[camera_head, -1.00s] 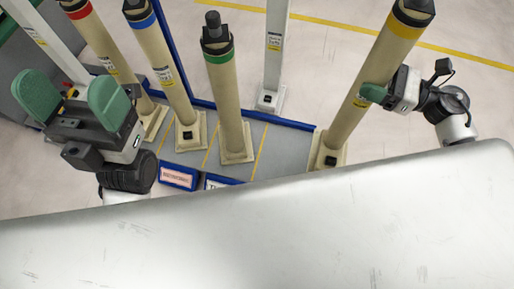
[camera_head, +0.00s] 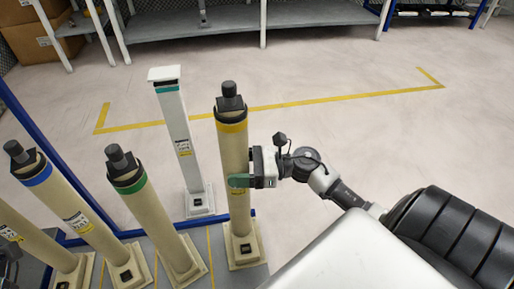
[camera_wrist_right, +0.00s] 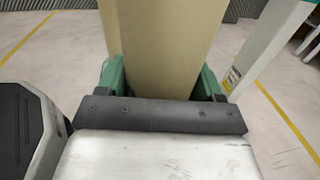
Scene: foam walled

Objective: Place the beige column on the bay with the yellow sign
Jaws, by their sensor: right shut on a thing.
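The beige column with a yellow band (camera_head: 234,160) stands nearly upright in the head view, with a dark cap and a square beige base. My right gripper (camera_head: 240,181) is shut on its middle from the right. In the right wrist view, the column (camera_wrist_right: 165,45) fills the gap between the green fingers of the gripper (camera_wrist_right: 160,85). The column's base is near the right end of the grey bay platform (camera_head: 217,245); I cannot tell whether it bears on it. No yellow sign shows now.
A green-banded column (camera_head: 155,215), a blue-banded column (camera_head: 75,215) and another beige column (camera_head: 30,235) stand to the left. A white post (camera_head: 180,140) stands behind the platform's blue rail (camera_head: 130,233). Open floor (camera_head: 340,130) lies behind and right. Grey shelving (camera_head: 230,25) lines the back.

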